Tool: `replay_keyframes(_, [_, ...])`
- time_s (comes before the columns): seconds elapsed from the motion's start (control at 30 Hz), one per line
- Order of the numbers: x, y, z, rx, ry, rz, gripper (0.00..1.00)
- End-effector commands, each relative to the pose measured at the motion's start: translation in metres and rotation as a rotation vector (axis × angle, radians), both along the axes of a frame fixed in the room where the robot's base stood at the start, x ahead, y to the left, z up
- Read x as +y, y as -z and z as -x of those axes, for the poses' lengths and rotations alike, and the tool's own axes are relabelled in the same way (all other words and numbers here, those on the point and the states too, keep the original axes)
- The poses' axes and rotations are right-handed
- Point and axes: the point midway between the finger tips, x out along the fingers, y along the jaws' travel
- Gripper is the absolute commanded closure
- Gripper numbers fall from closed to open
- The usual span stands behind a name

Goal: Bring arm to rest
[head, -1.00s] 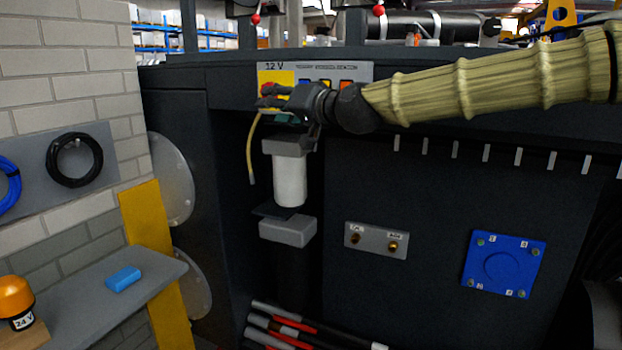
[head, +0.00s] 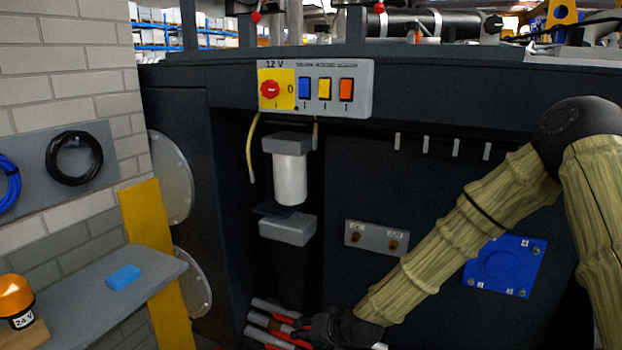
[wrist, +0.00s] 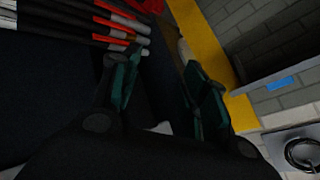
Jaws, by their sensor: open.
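My gripper (wrist: 163,95) is open in the wrist view, its two green-padded fingers apart with nothing held between them. In the head view my gripper (head: 308,330) is low, near the bottom edge, in front of several grey, red and black rods. Its fingers are dark and hard to make out there. My arm, in a ribbed tan sleeve, bends at a dark elbow on the right and slopes down to the left, crossing in front of part of the blue plate.
The rods also show in the wrist view (wrist: 100,22). A 12 V switch panel (head: 362,88) is unobstructed above a white filter cylinder (head: 290,180). The grey shelf (head: 75,300) holds a blue block (head: 123,277) and an orange 24 V lamp (head: 15,290). A yellow post (head: 150,240) stands beside it.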

Motion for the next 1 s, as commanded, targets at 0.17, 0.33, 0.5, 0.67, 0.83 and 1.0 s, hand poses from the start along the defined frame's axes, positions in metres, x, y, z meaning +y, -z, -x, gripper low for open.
replay_keyframes(0.17, [-0.032,0.083,0.062,0.115,0.005,0.087,0.55])
replay_keyframes(0.33, [-0.067,0.148,0.127,0.22,0.008,0.172,0.55])
replay_keyframes(0.5, [-0.107,0.2,0.2,0.326,0.009,0.263,0.55])
replay_keyframes(0.67, [-0.15,0.236,0.273,0.427,0.005,0.357,0.55])
replay_keyframes(0.83, [-0.194,0.257,0.347,0.522,-0.004,0.454,0.55])
replay_keyframes(1.0, [-0.223,0.263,0.394,0.581,-0.011,0.518,0.55])
